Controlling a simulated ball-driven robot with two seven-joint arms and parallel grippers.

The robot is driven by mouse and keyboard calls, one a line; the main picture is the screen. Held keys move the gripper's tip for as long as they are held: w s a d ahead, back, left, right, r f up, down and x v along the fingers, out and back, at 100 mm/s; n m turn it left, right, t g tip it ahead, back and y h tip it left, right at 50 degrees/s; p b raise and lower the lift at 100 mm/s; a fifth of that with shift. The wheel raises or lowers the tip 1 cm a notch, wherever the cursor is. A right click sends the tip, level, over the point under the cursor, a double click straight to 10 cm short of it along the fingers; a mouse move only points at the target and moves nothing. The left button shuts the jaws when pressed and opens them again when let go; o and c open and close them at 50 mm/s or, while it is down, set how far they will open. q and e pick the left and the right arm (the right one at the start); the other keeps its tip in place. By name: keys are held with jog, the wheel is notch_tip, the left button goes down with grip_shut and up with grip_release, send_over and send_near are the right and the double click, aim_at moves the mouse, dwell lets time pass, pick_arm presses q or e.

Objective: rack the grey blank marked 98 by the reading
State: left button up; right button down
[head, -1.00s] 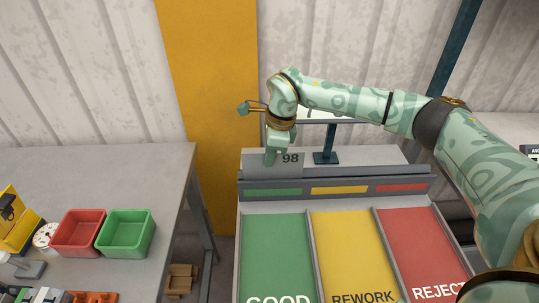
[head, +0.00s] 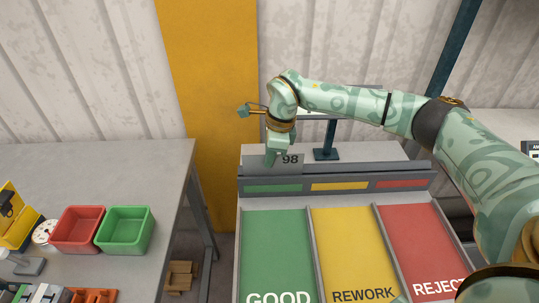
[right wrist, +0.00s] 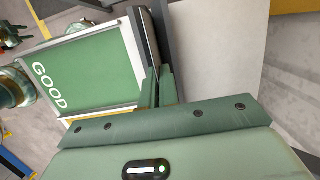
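The grey blank marked 98 (head: 291,166) is upright at the left end of the sorting rack (head: 405,171), just behind the green strip (head: 272,188). Its lower edge is hidden behind the rack's front rail. My right gripper (head: 271,159) points down over the blank's left part, its fingers close together on it. In the right wrist view the fingers (right wrist: 160,88) are close together around a thin edge. The reading display behind my right arm is mostly hidden, and I cannot read it. My left gripper is not in view.
Green GOOD (head: 276,245), yellow REWORK (head: 350,245) and red REJECT (head: 415,240) chutes slope down in front of the rack. A side table at left holds a red bin (head: 78,231) and a green bin (head: 126,231). A dark post (head: 327,140) stands behind the rack.

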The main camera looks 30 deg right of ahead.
jog(key=shift+f, duration=0.55)
jog(key=c, duration=1.6)
grip_release()
jog(key=p+v, duration=0.3)
jog(key=v, duration=1.3)
jog(key=shift+r, duration=0.15)
jog(key=shift+r, duration=0.1)
